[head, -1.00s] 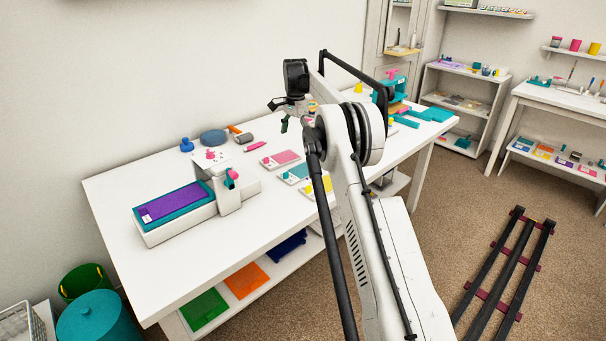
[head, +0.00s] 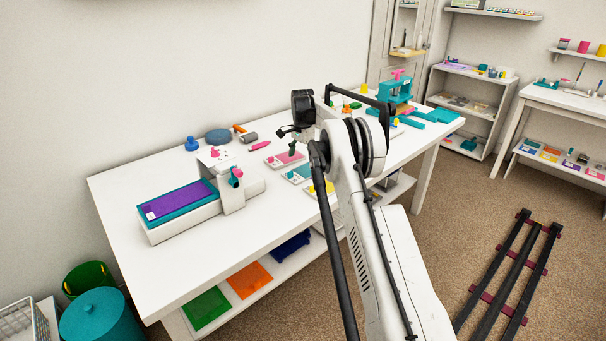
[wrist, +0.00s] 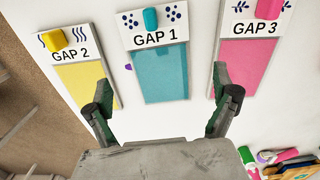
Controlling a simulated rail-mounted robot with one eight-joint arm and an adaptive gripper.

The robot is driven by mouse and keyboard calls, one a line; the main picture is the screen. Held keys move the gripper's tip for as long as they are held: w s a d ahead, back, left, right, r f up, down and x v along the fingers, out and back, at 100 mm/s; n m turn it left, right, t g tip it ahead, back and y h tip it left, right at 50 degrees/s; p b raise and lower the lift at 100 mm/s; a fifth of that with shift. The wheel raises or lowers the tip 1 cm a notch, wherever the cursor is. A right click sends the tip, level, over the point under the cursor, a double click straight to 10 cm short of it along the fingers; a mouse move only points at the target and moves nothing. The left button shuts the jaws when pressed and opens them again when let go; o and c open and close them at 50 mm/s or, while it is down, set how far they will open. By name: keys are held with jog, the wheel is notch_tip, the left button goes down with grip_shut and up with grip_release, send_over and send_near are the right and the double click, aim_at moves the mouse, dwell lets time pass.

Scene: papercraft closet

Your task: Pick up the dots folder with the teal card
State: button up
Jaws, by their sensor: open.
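The dots folder (wrist: 158,60) has a white top with navy dots, the label GAP 1, a teal tab and a teal card. It lies flat in the middle of the wrist view and on the table in the head view (head: 298,174). My gripper (wrist: 155,88) is open and empty, its fingers apart to either side of the teal card in the picture. The left fingertip overlaps the yellow card's edge and the right one the pink card's. In the head view my gripper (head: 291,146) is above the folders; its exact height is unclear.
The waves folder (wrist: 85,82) with a yellow card lies left, and the leaf folder (wrist: 245,62) with a pink card right. Pens and tools (wrist: 285,158) lie lower right. A white machine with a purple sheet (head: 180,205) stands left on the table, with bare white surface (head: 245,225) in front.

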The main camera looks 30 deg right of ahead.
aim_at(303, 171)
notch_tip(303, 171, down, 4)
jog(key=shift+d+f, duration=0.1)
jog(key=c, duration=1.3)
